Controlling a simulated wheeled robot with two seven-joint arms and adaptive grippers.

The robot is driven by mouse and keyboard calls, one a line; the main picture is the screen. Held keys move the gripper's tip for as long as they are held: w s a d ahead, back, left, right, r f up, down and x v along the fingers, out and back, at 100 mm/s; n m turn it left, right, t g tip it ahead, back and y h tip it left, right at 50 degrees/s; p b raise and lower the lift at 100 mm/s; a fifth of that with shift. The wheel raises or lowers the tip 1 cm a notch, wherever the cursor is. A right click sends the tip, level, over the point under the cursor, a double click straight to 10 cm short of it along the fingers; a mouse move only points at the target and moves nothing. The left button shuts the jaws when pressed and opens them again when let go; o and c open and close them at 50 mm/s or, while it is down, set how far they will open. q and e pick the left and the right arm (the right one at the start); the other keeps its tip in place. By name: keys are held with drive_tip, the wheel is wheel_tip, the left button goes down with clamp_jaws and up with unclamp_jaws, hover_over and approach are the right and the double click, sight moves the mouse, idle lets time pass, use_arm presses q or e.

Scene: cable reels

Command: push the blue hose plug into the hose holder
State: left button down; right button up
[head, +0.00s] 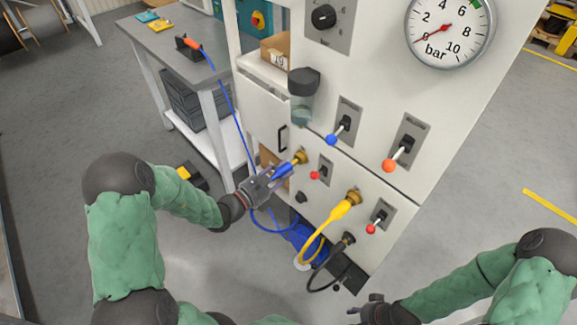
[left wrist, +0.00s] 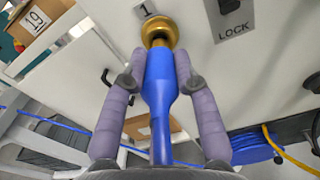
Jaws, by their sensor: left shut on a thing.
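The blue hose plug (head: 283,171) is held by my left gripper (head: 278,176) at the front of the white panel. In the left wrist view the two fingers lie along both sides of the blue plug (left wrist: 160,95). Its front end meets the brass hose holder (left wrist: 159,32) and lines up with it. I cannot tell how deep the plug sits. The same brass hose holder (head: 300,157) shows in the head view beside a red-tipped lever. The blue hose runs back from the plug. My right gripper (head: 374,306) is low at the bottom edge, apart from the panel, its fingers unclear.
A yellow plug (head: 341,209) and a black plug (head: 348,238) sit in fittings to the lower right. Red-tipped levers (head: 315,175) stick out nearby. A coiled blue hose (left wrist: 255,148) lies below.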

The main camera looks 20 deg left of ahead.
use_arm(q)
drive_tip(key=shift+p+v, duration=0.3)
drive_tip(key=shift+v, duration=1.1)
use_arm(e)
drive_tip(key=shift+r, duration=0.3)
use_arm(q)
drive_tip(key=shift+p+v, duration=0.65)
drive_tip(key=shift+v, duration=2.3)
use_arm(e)
drive_tip(key=shift+r, duration=0.65)
